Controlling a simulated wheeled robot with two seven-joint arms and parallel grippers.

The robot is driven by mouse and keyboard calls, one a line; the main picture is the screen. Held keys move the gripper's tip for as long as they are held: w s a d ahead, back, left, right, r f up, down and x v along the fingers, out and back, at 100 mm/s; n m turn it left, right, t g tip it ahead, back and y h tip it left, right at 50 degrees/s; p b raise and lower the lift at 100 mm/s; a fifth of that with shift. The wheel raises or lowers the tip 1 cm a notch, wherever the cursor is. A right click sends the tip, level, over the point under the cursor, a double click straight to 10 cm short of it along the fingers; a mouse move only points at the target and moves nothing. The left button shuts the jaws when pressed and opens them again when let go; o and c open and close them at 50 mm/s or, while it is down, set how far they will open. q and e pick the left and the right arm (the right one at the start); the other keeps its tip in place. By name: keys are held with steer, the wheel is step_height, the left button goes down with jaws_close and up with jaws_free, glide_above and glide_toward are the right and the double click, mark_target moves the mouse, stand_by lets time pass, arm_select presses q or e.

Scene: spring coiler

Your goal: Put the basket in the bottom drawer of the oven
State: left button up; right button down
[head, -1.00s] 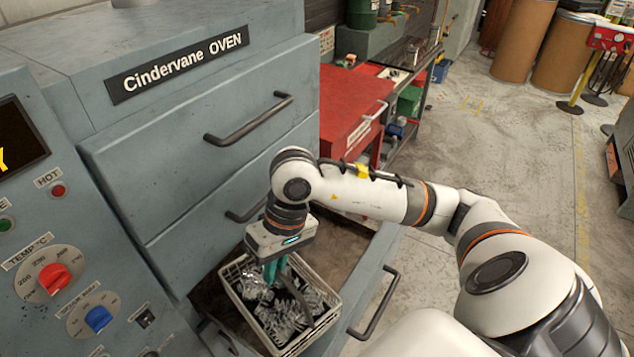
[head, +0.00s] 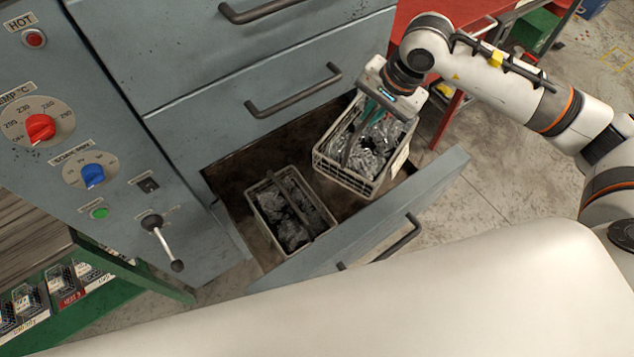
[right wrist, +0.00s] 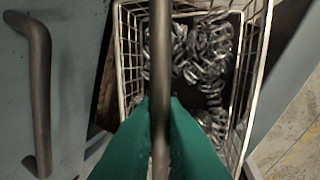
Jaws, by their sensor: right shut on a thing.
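The held basket (head: 345,174) is a pale wire basket of shiny metal springs with a dark bar handle. It appears over the right part of the open bottom drawer (head: 425,196); I cannot tell whether it touches the drawer floor. My right gripper (head: 371,102) is shut on its handle. In the right wrist view, its green fingers (right wrist: 161,112) pinch the handle (right wrist: 160,50) above the springs and basket rim (right wrist: 125,55). A second similar basket (head: 262,222) sits in the drawer's left part. The oven (head: 165,120) stands behind. My left gripper is out of view.
The drawer's front handle (head: 402,238) faces the floor. Two closed drawers with bar handles (head: 295,92) are above. A panel with red (head: 40,128) and blue knobs and a lever (head: 163,243) is left.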

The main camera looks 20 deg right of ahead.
mark_target(370, 136)
steer(key=w+f+m, duration=0.1)
steer(key=f, duration=0.1)
steer(key=w+d+f+m+b, duration=0.1)
steer(key=f, duration=0.1)
steer(key=w+d+f+m+h+b, duration=0.1)
steer(key=f+m, duration=0.1)
steer(key=shift+w+d+f+t, duration=0.25)
steer(key=shift+w+f+t, duration=0.05)
steer(key=shift+f, duration=0.1)
step_height(370, 136, down, 6)
steer(key=shift+r+p, duration=0.1)
steer(key=shift+p, duration=0.6)
step_height(370, 136, down, 4)
steer(key=shift+f+p, duration=0.2)
steer(key=shift+p, duration=0.1)
steer(key=shift+f, duration=0.1)
steer(key=c, duration=1.5)
jaws_free()
steer(key=shift+s, duration=0.1)
